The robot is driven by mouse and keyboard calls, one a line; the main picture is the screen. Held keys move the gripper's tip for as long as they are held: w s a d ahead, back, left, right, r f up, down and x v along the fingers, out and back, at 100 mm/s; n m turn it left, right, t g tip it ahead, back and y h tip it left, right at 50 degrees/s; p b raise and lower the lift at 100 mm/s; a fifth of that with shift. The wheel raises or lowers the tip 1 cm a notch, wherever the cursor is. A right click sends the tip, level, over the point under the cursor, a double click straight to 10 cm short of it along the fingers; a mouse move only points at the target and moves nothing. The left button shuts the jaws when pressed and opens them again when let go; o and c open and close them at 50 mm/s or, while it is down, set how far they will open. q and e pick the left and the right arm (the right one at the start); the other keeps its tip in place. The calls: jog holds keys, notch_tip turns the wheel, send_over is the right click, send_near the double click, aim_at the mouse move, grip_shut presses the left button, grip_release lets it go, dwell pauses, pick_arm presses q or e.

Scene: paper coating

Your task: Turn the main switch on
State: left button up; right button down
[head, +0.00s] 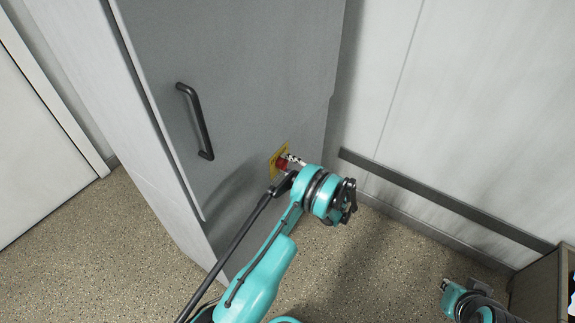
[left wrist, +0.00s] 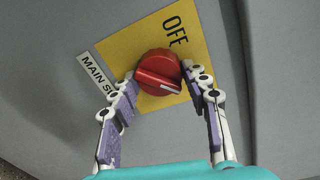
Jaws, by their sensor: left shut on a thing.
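The main switch is a red rotary knob (left wrist: 156,66) on a yellow plate (left wrist: 118,48), mounted on the grey cabinet's door. The plate reads "OFF" at its upper right in the left wrist view, and a label partly hidden by a finger begins "MAIN S". A pale mark on the knob points to the picture's right, slightly down. My left gripper (left wrist: 164,83) is shut on the knob, one finger on each side. In the head view the left gripper (head: 291,160) hides part of the knob (head: 282,166). My right gripper (head: 452,292) is at the lower right, away from the switch.
The grey cabinet (head: 240,70) has a black bar handle (head: 196,120) left of and above the switch. A pale wall with a dark rail (head: 440,198) stands to the right. A box-like unit (head: 540,287) is at the right edge. The speckled floor (head: 130,240) is clear.

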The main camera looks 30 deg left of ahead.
dwell(0.3)
pick_arm(q)
jog(key=o, duration=1.2)
jog(key=shift+c, duration=0.2)
jog(key=d, duration=1.2)
jog(key=shift+s+r, duration=0.4)
jog(key=shift+s, duration=0.05)
